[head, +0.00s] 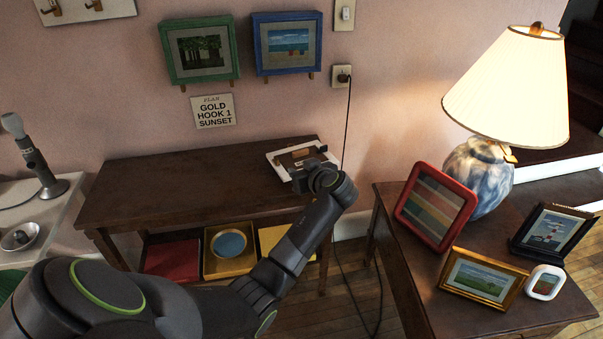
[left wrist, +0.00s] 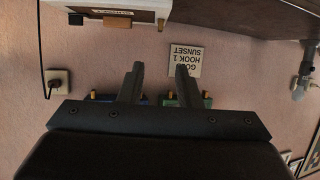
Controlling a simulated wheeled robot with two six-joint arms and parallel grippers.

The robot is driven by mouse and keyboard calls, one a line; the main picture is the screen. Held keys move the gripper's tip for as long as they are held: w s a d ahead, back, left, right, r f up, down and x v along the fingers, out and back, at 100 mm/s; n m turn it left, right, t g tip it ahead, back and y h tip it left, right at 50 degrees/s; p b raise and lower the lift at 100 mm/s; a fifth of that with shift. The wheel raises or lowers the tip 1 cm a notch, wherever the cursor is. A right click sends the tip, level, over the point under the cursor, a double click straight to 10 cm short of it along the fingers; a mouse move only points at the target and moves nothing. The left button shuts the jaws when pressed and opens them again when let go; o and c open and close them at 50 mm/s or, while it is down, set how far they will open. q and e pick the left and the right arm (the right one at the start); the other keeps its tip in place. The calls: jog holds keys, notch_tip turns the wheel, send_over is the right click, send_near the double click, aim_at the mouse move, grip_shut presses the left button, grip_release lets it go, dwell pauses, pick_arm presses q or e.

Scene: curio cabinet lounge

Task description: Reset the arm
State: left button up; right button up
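My left arm reaches from the bottom left of the head view over the console table. Its left gripper (head: 312,172) is at the table's right end, beside a white board (head: 275,158) with a brown plate on it; the fingers are hard to make out there. In the left wrist view, which is upside down, the two fingers of the left gripper (left wrist: 159,75) stand apart with only wall and part of a sign behind them. The white board (left wrist: 140,12) shows at the top left there, apart from the fingers. My right gripper is not in view.
The dark console table (head: 165,185) is mostly bare. Two framed pictures (head: 200,50) (head: 288,43) hang above a sign (head: 213,111). The right side table (head: 400,265) holds a lit lamp (head: 510,90) and several frames, including a red one (head: 411,217). A cord (head: 346,120) hangs from an outlet.

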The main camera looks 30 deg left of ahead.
pick_arm(q)
jog(key=s+f+m+h, duration=0.2)
jog(key=s+f+m, duration=0.1)
jog(key=f, duration=0.8)
jog(key=s+f+m+h, duration=0.2)
jog(key=s+f+m, duration=0.15)
jog(key=f, duration=0.85)
jog(key=s+d+f+m+g+h+p, duration=0.1)
jog(key=s+d+f+m+g+h, duration=0.2)
jog(key=s+f, duration=1)
jog(key=s+d+f+g+h, duration=0.1)
jog(key=s+f, duration=0.4)
jog(key=s, duration=0.7)
jog(key=s+d+f+m+h, duration=0.1)
jog(key=s+f, duration=0.4)
jog(key=s, duration=0.7)
jog(key=s+d+f+m+g+h+p, duration=0.1)
jog(key=s+d+f, duration=0.2)
jog(key=s, duration=0.8)
notch_tip(320, 180, down, 3)
jog(key=shift+s+r+g+h, duration=0.15)
jog(key=shift+s+g+h, duration=0.15)
jog(key=shift+s+h, duration=0.1)
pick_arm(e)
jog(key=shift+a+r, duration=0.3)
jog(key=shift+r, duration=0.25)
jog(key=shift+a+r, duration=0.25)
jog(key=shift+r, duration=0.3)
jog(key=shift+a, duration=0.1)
